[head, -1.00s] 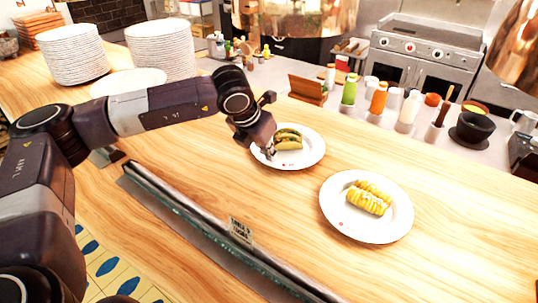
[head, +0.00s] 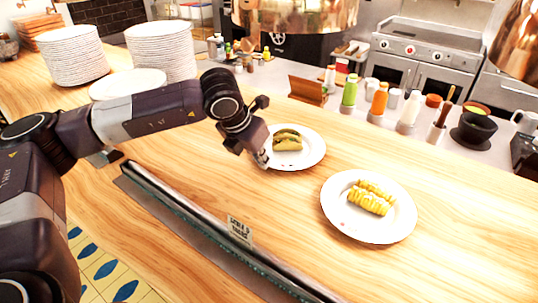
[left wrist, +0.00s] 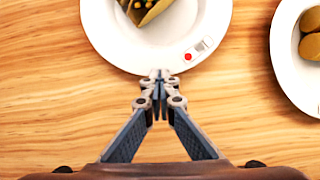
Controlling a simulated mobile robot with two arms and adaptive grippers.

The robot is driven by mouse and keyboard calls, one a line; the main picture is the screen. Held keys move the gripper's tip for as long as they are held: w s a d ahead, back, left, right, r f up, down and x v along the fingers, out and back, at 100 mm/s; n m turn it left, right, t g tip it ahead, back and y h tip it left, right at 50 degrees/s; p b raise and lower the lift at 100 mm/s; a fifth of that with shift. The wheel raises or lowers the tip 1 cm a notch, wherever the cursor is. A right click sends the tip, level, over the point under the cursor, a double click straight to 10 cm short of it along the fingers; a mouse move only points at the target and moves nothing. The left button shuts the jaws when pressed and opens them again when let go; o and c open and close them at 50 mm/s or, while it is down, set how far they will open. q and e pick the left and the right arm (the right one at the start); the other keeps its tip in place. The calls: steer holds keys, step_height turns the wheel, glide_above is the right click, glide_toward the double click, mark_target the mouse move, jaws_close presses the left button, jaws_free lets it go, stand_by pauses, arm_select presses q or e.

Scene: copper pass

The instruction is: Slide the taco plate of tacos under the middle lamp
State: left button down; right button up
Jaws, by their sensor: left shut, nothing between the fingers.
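The taco plate (head: 313,154) is a white round plate on the wooden counter, with tacos (head: 288,140) near its middle. My left gripper (head: 265,163) is at the plate's near left rim. In the left wrist view the plate (left wrist: 113,45) fills the top, and the shut, empty fingertips (left wrist: 159,80) are right at its near edge; I cannot tell whether they touch it. A copper lamp (head: 295,18) hangs at the top middle, and another copper lamp (head: 520,40) is at the top right. My right gripper is not in view.
A second white plate (head: 335,219) with corn stands to the right and nearer. Plate stacks (head: 160,52) stand at the back left. Sauce bottles (head: 349,92) and a wooden holder (head: 307,89) stand beyond the counter. A small sign (head: 239,229) is at the front rail. Bare wood lies around the taco plate.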

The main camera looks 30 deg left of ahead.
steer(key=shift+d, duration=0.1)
arm_select(q)
steer(key=shift+w+r, duration=0.15)
steer(key=shift+r, duration=0.4)
steer(key=shift+w+a, duration=0.1)
steer(key=shift+a, duration=0.05)
steer(key=s+b, duration=0.2)
steer(key=s, duration=0.2)
steer(key=shift+s, duration=0.1)
steer(key=s, duration=0.2)
steer(key=s+a+b, duration=0.1)
steer(key=s, duration=0.1)
steer(key=s+b, duration=0.1)
steer(key=s, duration=0.2)
steer(key=shift+a+r, duration=0.1)
steer(key=shift+a, duration=0.15)
steer(key=shift+s, duration=0.5)
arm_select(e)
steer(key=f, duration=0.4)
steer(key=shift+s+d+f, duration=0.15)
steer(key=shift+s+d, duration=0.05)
